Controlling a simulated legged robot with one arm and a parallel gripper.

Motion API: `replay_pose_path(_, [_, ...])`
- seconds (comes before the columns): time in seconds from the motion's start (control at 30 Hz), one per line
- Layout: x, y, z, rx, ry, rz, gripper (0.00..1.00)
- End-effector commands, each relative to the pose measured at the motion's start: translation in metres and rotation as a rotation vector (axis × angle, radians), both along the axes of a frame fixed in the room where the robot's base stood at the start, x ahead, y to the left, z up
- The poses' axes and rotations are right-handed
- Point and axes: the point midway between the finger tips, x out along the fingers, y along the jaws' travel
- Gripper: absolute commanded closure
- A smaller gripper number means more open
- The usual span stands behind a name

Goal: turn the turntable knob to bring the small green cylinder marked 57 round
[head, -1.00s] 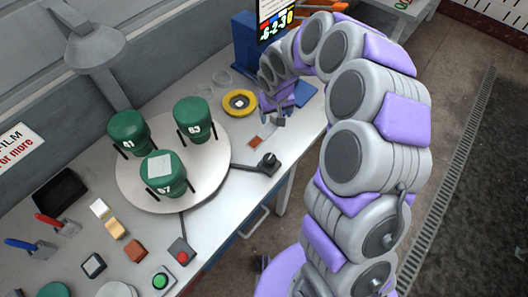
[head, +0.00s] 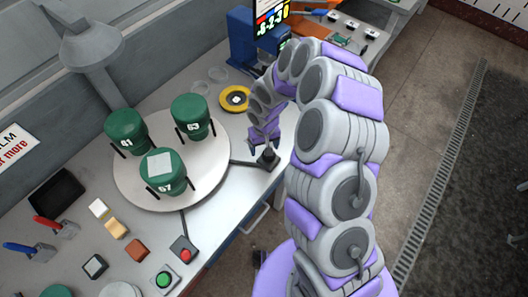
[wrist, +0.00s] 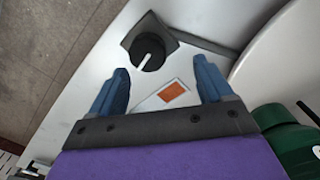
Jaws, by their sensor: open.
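The green cylinder marked 57 (head: 163,183) stands upright at the front of the round pale turntable (head: 207,165), with a pale square on top. The turntable knob (head: 268,160) is dark, on a black base at the end of an arm right of the turntable. In the wrist view the knob (wrist: 150,52) has a white pointer line and lies ahead of the fingertips. My gripper (head: 263,145) is open and empty beside the knob, its blue fingers (wrist: 160,75) apart.
Green cylinders marked 63 (head: 190,118) and 61 or 41 (head: 126,137) share the turntable. An orange-and-white tile (wrist: 173,92) lies under the gripper. Red (head: 185,253) and green (head: 164,281) buttons stand in front.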

Motion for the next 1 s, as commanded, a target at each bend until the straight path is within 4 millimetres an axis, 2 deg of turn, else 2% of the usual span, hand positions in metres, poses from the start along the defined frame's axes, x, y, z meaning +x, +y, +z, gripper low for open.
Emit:
replay_pose_path(0.13, [0.0,-0.008,-0.022,0.007,0.0,-0.004,0.2])
replay_pose_path(0.3, [0.001,-0.005,-0.039,0.004,-0.001,-0.004,0.2])
replay_pose_path(0.57, [0.001,0.004,-0.048,-0.004,-0.004,-0.003,0.2])
replay_pose_path(0.73, [0.001,0.0,-0.048,-0.001,-0.004,-0.003,0.2])
replay_pose_path(1.0, [0.0,-0.006,-0.047,0.006,-0.002,-0.003,0.45])
